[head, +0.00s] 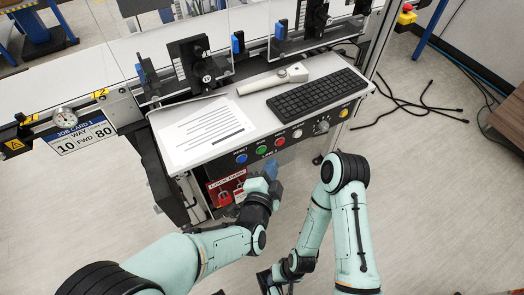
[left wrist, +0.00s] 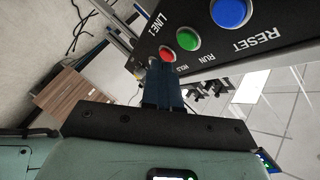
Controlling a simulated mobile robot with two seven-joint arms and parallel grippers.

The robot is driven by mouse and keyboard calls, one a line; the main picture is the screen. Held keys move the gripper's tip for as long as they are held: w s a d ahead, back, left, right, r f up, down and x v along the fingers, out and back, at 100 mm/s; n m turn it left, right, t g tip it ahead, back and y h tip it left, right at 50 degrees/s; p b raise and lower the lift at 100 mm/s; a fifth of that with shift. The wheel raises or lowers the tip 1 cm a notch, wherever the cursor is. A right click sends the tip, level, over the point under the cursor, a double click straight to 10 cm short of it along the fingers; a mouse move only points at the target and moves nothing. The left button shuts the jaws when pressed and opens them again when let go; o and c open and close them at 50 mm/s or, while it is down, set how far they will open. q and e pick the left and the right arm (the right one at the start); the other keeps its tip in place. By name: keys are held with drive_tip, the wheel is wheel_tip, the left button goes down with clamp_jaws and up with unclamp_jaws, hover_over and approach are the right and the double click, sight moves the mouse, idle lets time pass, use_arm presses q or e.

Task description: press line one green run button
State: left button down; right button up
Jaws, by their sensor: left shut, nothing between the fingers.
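The green run button (head: 261,150) is on the dark front panel of the console, between a blue and a red button. In the left wrist view the green button (left wrist: 188,40) has the label RUN beside it, and LINE 1 is printed on the panel. My left gripper (head: 271,170) is in front of and below the panel, shut and empty. In the left wrist view its closed fingers (left wrist: 162,62) point toward the panel near the red and green buttons; I cannot tell whether they touch it. My right gripper (head: 270,284) hangs low at the bottom edge, partly cut off.
The blue reset button (head: 241,158) and red button (head: 280,141) flank the green one. A knob (head: 322,126) and yellow button (head: 344,112) are farther right. A keyboard (head: 316,93), paper sheet (head: 205,130) and handheld device (head: 273,80) lie on the console top. Cables (head: 425,97) lie on the floor.

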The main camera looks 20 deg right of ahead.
use_arm(q)
drive_tip(key=shift+w+a, duration=0.1)
drive_tip(key=shift+w, duration=0.85)
idle(1.4)
drive_tip(key=shift+w, duration=0.4)
drive_tip(key=shift+w+a, duration=0.1)
drive_tip(key=shift+w, duration=0.3)
idle(0.7)
drive_tip(key=shift+s, duration=0.8)
